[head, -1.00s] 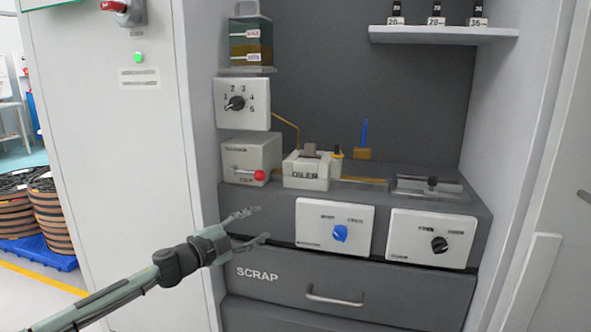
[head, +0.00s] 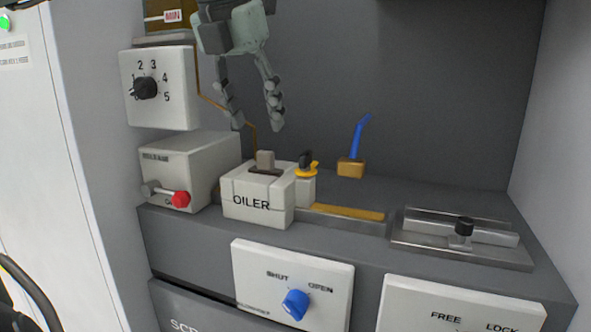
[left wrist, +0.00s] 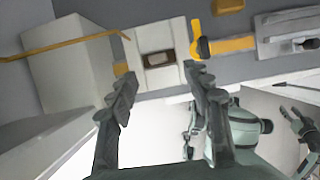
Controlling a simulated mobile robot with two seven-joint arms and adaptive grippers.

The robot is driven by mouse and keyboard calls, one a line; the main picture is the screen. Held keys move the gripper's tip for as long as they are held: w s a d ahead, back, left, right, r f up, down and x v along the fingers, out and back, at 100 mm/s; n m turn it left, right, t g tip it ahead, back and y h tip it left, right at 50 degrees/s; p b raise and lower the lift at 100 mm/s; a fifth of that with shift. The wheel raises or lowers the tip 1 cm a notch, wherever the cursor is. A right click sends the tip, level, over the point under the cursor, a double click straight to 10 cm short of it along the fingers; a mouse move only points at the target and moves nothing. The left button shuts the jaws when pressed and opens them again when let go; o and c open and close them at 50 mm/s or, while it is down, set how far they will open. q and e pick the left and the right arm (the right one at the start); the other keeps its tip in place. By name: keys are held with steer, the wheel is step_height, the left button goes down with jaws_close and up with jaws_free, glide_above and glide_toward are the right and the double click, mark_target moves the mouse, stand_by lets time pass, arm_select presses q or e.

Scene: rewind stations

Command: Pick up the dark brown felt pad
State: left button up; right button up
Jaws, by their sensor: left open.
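The dark brown felt pad (head: 264,171) lies in the top opening of the white OILER box (head: 250,206). A small grey-tan block (head: 265,158) stands up from its middle. In the left wrist view the pad (left wrist: 158,59) shows as a dark rectangle in the white box, ahead of the fingers. My left gripper (head: 257,126) is open and empty, fingers pointing down, above and slightly behind the box, apart from the pad. Part of what looks like my right arm shows small at the lower right of the left wrist view; its gripper's state is unclear.
A yellow-collared black knob (head: 306,166) stands close right of the box. A box with a red-knobbed lever (head: 181,199) is close left. A thin brown pipe (head: 222,107) runs behind my fingers. A blue-handled brush (head: 358,140) and metal clamp (head: 462,236) are farther right.

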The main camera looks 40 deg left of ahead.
mark_target(264, 152)
arm_select(q)
steer(key=x, duration=0.7)
steer(key=shift+a+f, duration=0.15)
steer(key=shift+a, duration=0.05)
jaws_close()
